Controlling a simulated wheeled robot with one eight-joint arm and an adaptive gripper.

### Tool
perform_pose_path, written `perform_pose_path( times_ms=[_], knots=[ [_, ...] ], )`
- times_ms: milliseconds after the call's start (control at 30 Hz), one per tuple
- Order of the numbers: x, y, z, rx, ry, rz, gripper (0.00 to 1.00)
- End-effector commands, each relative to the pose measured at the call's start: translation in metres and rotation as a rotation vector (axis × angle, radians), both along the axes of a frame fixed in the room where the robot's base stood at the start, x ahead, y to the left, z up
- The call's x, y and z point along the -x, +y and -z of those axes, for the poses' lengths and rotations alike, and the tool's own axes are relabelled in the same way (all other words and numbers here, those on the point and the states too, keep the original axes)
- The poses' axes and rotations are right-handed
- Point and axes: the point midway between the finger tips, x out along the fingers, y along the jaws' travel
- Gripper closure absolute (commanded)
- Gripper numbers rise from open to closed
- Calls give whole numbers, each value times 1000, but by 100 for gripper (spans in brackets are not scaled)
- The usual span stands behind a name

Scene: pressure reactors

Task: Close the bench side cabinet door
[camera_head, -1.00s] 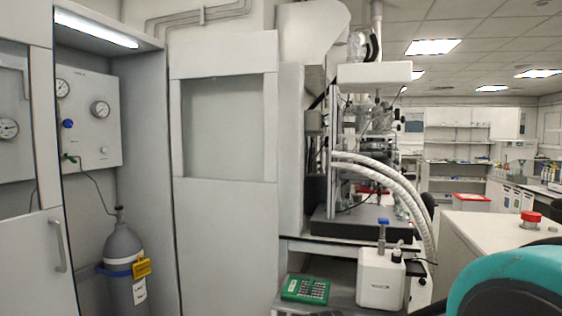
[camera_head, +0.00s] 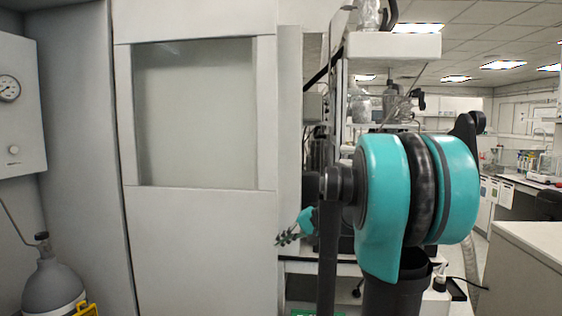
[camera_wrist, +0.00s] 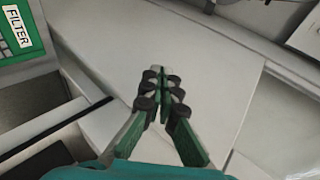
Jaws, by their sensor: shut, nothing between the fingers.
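The bench side cabinet door (camera_head: 200,240) is a tall pale grey panel with a window (camera_head: 195,112). It stands open to the right of the grey gas cabinet, whose interior (camera_head: 75,130) is exposed at the left of the head view. My gripper (camera_head: 283,238) is at the door's right edge, below window height. In the wrist view my gripper's green and black fingers (camera_wrist: 165,82) are together with nothing between them, in front of a pale flat surface. I cannot tell whether they touch the door.
A grey gas cylinder (camera_head: 50,285) stands in the cabinet below a gauge panel (camera_head: 18,105). The bench with glassware (camera_head: 385,100) is behind my arm. A white counter (camera_head: 530,245) is at the right. A green box labelled FILTER (camera_wrist: 20,35) shows in the wrist view.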

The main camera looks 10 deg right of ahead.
Motion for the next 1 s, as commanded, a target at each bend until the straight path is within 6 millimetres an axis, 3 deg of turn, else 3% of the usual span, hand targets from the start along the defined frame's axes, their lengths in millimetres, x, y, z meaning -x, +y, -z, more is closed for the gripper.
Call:
perform_pose_path(
  times_ms=[33, 100, 200, 300, 400, 600, 1000],
  knots=[
    [-31, -17, -39, -103, -23, 28, 100],
    [-63, -38, -91, -243, -63, 51, 100],
    [-96, -70, -155, -406, -123, 76, 100],
    [-115, -99, -202, -520, -176, 90, 100],
    [-124, -117, -230, -589, -211, 97, 100],
    [-134, -117, -245, -626, -230, 96, 100],
    [-176, -56, -243, -624, -228, 94, 100]
  ],
)
